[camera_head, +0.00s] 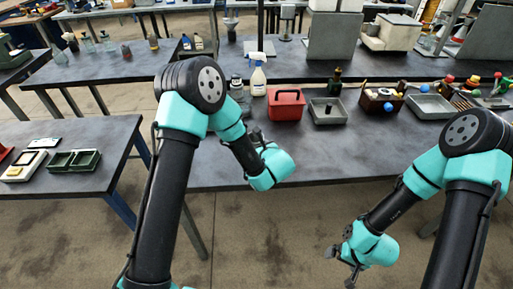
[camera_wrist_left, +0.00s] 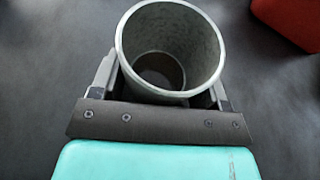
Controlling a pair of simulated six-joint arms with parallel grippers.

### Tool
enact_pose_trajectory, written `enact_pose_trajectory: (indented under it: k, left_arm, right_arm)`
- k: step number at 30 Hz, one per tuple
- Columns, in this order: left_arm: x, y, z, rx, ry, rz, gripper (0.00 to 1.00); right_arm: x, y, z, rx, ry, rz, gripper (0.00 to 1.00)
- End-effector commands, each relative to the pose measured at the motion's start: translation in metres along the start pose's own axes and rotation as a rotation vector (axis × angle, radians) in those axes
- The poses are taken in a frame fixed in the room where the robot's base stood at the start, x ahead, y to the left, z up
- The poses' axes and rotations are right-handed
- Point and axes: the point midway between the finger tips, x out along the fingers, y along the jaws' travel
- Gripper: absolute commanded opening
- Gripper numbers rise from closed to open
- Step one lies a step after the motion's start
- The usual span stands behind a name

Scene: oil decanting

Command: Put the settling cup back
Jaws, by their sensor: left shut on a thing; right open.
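The settling cup (camera_wrist_left: 195,48) is a grey, open-topped cylinder in the left wrist view, seen from above into its mouth. A darker round area shows at its bottom; I cannot tell if that is liquid. My left gripper (camera_wrist_left: 162,88) is shut on the cup, one finger on each side. In the head view my left gripper (camera_head: 258,140) is over the front part of the far table, and the cup is mostly hidden behind my arm. I cannot tell whether the cup touches the tabletop. My right gripper (camera_head: 342,262) is open and empty, low over the floor in front of the table.
A red caddy (camera_head: 286,106) stands right of my left gripper; its corner shows in the left wrist view (camera_wrist_left: 292,18). A spray bottle (camera_head: 258,80) stands behind. A grey tray (camera_head: 318,119) and a wooden box (camera_head: 377,105) stand further right. The table front is clear.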

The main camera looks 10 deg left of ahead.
Motion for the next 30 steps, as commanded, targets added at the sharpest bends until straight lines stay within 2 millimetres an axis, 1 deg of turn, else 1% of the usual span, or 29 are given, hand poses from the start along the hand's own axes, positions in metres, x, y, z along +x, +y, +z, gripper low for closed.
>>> enact_pose_trajectory:
  k: [8, 9, 16, 17, 26, 30]
  left_arm:
    - [0.0009, 0.0, -0.0019, 0.0, 0.0, 0.0, 0.36]
    - [0.001, 0.0001, -0.0023, -0.001, 0.0, 0.0, 0.71]
    - [0.0009, 0.0001, -0.0021, 0.0, 0.0, 0.001, 0.93]
    - [0.0009, 0.0001, -0.0021, 0.0, 0.0, 0.001, 0.95]
    - [0.0002, 0.0001, -0.0003, -0.001, 0.0, 0.0, 0.95]
    - [-0.0089, -0.0004, 0.0004, 0.0, 0.001, 0.0, 0.95]
  right_arm:
    - [0.0, 0.0, 0.0, 0.0, 0.0, 0.0, 1.0]
    - [0.0, 0.0, 0.0, 0.0, 0.0, 0.0, 1.0]
    - [0.0, 0.0, 0.0, 0.0, 0.0, 0.0, 1.0]
    - [0.0, 0.0, 0.0, 0.0, 0.0, 0.0, 1.0]
    - [0.0, 0.0, 0.0, 0.0, 0.0, 0.0, 1.0]
    - [0.0, 0.0, 0.0, 0.0, 0.0, 0.0, 1.0]
